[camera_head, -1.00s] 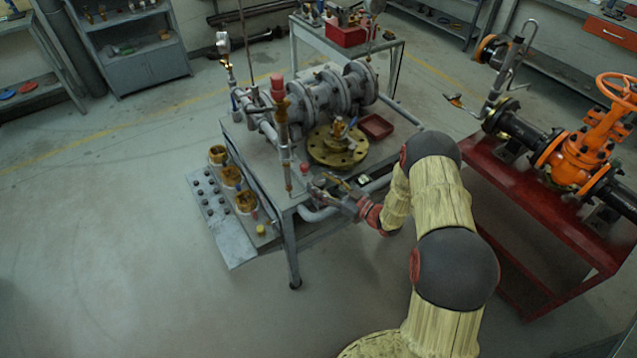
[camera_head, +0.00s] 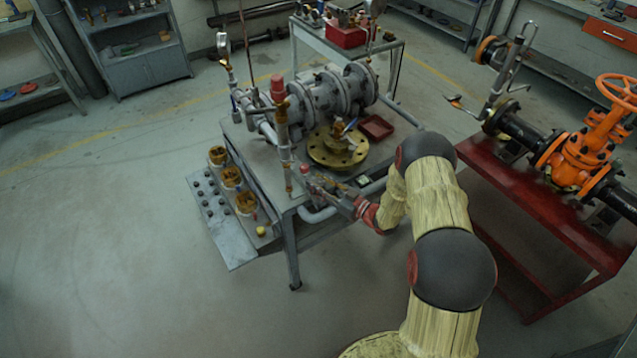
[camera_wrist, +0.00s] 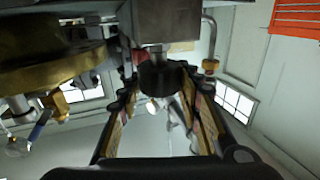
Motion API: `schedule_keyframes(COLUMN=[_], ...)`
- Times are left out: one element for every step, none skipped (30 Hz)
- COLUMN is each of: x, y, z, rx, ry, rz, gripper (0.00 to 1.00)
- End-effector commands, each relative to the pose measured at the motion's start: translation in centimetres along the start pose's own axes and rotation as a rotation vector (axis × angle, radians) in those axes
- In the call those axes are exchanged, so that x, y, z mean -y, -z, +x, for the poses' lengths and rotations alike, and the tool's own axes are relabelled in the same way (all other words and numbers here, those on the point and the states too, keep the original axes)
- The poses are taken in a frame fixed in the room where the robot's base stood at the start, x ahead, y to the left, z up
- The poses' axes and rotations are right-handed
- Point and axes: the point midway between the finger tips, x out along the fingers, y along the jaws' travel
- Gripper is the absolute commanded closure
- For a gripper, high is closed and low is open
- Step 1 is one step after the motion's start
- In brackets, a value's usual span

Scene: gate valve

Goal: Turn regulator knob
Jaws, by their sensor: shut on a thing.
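The regulator knob (camera_wrist: 163,76) is a dark, ridged round knob under a grey metal block (camera_wrist: 167,20) in the wrist view. My gripper (camera_wrist: 160,90) has one finger on each side of it and is shut on it. In the head view my gripper (camera_head: 314,181) is at the front corner of the grey workbench (camera_head: 262,168), by the upright pipe. The knob itself cannot be made out there, being small and hidden by the fingers.
A brass flange (camera_head: 337,150) and a red tray (camera_head: 376,127) lie on the bench close to my arm. A grey pipe assembly (camera_head: 325,95) stands behind. An orange valve (camera_head: 585,150) sits on a red stand to the right. The floor at left is clear.

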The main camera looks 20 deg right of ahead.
Motion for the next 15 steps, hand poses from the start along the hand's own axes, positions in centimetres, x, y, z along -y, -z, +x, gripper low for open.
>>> schedule_keyframes(x=[-0.01, -0.01, -0.01, -0.01, -0.02, -0.02, -0.02, -0.02, -0.01, -0.01, 0.00, 0.00, 0.02, 0.05, 0.06], y=[0.01, 0.01, 0.01, 0.01, 0.01, 0.01, 0.01, 0.01, 0.01, 0.01, 0.01, 0.02, 0.02, 0.03, 0.03], z=[0.00, 0.00, 0.00, 0.00, 0.00, 0.00, 0.00, 0.00, 0.00, 0.00, 0.00, 0.01, 0.02, 0.03, 0.04], rx=[0.000, 0.000, 0.000, 0.000, 0.000, 0.000, 0.000, 0.000, 0.000, 0.000, 0.000, 0.000, 0.000, 0.000, 0.000], ry=[0.000, 0.000, 0.000, 0.000, 0.000, 0.000, 0.000, -0.001, -0.001, -0.003, -0.005, -0.010, -0.015, -0.021, -0.032], rz=[0.000, 0.000, 0.000, 0.000, 0.000, 0.000, 0.000, 0.000, 0.000, 0.000, 0.000, 0.000, -0.001, -0.001, -0.001], gripper=[0.80, 0.82, 0.84, 0.86, 0.88, 0.90, 0.91, 0.91, 0.91, 0.91, 0.91, 0.91, 0.91, 0.91, 0.91])
